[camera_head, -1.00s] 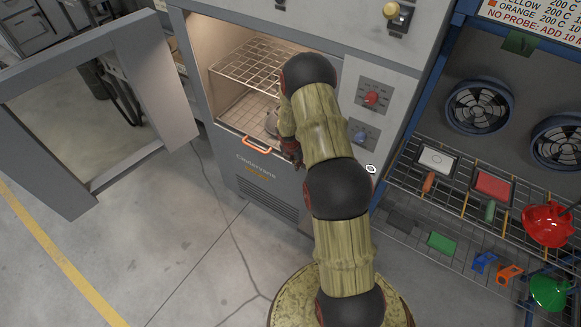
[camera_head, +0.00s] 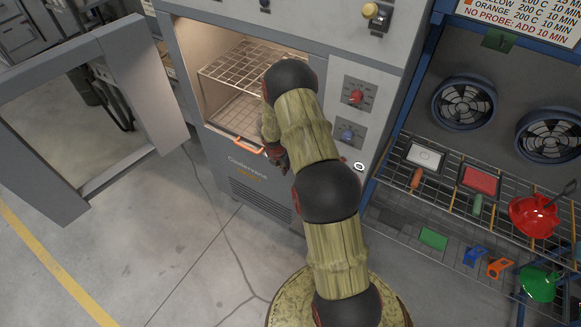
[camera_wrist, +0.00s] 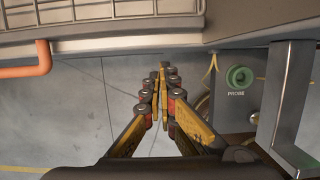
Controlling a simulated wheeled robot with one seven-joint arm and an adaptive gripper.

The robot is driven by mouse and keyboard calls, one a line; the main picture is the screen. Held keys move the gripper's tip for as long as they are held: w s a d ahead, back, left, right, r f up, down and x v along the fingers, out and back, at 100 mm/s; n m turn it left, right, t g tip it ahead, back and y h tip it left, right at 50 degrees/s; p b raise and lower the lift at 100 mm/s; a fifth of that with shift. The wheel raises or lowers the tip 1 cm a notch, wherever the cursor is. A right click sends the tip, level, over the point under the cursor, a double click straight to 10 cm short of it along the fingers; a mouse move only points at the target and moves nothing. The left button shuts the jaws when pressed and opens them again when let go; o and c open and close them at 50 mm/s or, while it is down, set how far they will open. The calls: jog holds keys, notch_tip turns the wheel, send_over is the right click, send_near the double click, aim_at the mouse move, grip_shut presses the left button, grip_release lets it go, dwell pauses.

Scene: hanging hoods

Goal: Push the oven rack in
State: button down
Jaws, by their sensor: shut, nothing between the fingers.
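The oven (camera_head: 250,175) stands open in front of me. Inside are an upper wire rack (camera_head: 235,65) and a lower wire rack (camera_head: 230,115). An orange handle (camera_head: 248,146) is at the front edge of the opening, below the lower rack. My gripper (camera_head: 277,158) is just right of this handle, partly hidden by my arm. In the wrist view, my gripper (camera_wrist: 163,78) is shut and empty, below the oven's front edge. A rack's wires (camera_wrist: 100,10) and the orange handle (camera_wrist: 42,62) are at the upper left, apart from the fingers.
The oven door (camera_head: 145,85) is swung open to the left. The oven's control panel has a red knob (camera_head: 356,97) and a blue knob (camera_head: 347,135). A green probe socket (camera_wrist: 240,77) and a metal bracket (camera_wrist: 285,95) are right of my fingers.

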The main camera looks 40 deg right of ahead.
jog(key=p+v, duration=0.1)
jog(key=v, duration=0.9)
jog(key=shift+a, duration=0.2)
